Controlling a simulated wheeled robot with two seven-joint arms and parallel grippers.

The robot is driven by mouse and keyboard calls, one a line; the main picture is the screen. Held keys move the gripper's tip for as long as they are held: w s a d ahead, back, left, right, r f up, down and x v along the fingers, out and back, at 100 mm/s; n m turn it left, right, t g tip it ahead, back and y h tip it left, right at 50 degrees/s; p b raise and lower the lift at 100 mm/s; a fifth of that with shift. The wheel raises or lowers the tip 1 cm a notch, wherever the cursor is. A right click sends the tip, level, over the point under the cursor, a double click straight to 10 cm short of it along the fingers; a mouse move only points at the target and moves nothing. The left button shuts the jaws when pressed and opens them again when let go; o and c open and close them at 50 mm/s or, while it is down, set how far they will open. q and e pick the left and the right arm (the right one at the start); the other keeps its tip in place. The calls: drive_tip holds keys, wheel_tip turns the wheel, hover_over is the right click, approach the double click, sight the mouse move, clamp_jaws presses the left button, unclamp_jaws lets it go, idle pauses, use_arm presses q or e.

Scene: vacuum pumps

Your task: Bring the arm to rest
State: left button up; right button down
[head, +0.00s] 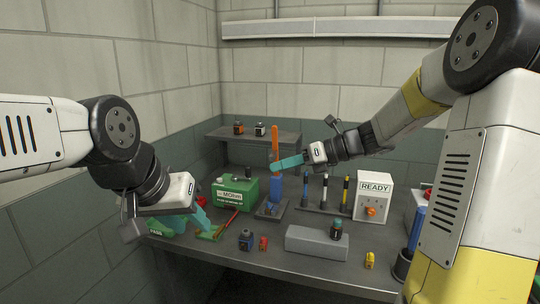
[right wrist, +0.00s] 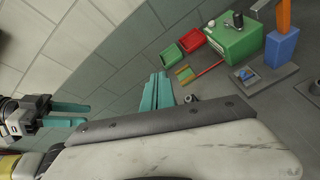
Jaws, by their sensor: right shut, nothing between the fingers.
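My right gripper (head: 282,165) has its teal fingers together and empty, pointing left in front of the orange and blue upright piece (head: 275,150) in the head view. I cannot tell whether it touches that piece. In the right wrist view the same gripper (right wrist: 158,90) shows its fingers side by side, with nothing between them. My left gripper (head: 203,215) is low at the table's left, near the green PASS tray (head: 165,229). In the right wrist view the left gripper (right wrist: 86,114) has its fingers apart with nothing visible between them.
A green box (head: 236,193) stands on the grey table (head: 270,262). A rack of upright rods (head: 325,190) and the white READY box (head: 373,196) stand right. A shelf (head: 285,140) is behind.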

drive_tip(key=s+d+f+n+g+h, duration=0.1)
drive_tip(key=s+n+h, duration=0.4)
drive_tip(key=s+n, duration=0.75)
drive_tip(key=s+d+n+t+h, duration=0.3)
drive_tip(key=s+d+n+h, duration=0.2)
drive_tip(key=s+d+n, duration=0.4)
drive_tip(key=s+n, duration=0.1)
drive_tip(key=n, duration=0.4)
drive_tip(key=shift+d+f+h, duration=0.15)
drive_tip(key=shift+f+h, duration=0.1)
drive_tip(key=shift+h, duration=0.05)
